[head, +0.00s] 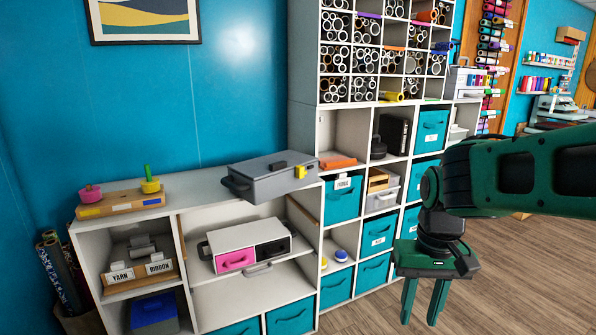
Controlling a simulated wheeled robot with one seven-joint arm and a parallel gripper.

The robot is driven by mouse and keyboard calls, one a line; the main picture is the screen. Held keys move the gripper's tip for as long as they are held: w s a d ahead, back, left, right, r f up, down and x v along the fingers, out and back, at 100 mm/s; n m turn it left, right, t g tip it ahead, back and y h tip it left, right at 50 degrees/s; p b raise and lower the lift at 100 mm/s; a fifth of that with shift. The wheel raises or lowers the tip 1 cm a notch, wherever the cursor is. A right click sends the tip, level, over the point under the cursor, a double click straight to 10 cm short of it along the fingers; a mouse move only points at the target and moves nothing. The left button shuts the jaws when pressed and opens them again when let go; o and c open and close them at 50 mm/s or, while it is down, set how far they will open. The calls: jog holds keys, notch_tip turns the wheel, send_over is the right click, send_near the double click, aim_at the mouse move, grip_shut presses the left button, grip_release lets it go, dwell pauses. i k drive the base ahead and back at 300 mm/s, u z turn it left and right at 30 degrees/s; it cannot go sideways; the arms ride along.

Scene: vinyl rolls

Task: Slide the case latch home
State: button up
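A grey case (264,180) sits on top of the low white shelf unit, with a dark handle at its left end. A yellow latch (300,172) is at the case's right part, beside a small black block (278,166) on its lid. Whether the latch is fully home cannot be told at this size. My gripper (419,318) hangs at the lower right, pointing down, well to the right of the case and below it. Its two green fingers are apart, with nothing visible between them.
The low white shelf (190,190) holds a wooden block with pink and yellow items (119,202). A case with pink and black drawers (248,246) sits below. The tall cubby shelf (342,122) with teal bins stands between the grey case and my arm. Floor at right is clear.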

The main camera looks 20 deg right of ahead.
aim_at(300, 171)
jog(key=i, duration=0.95)
jog(key=z, duration=0.05)
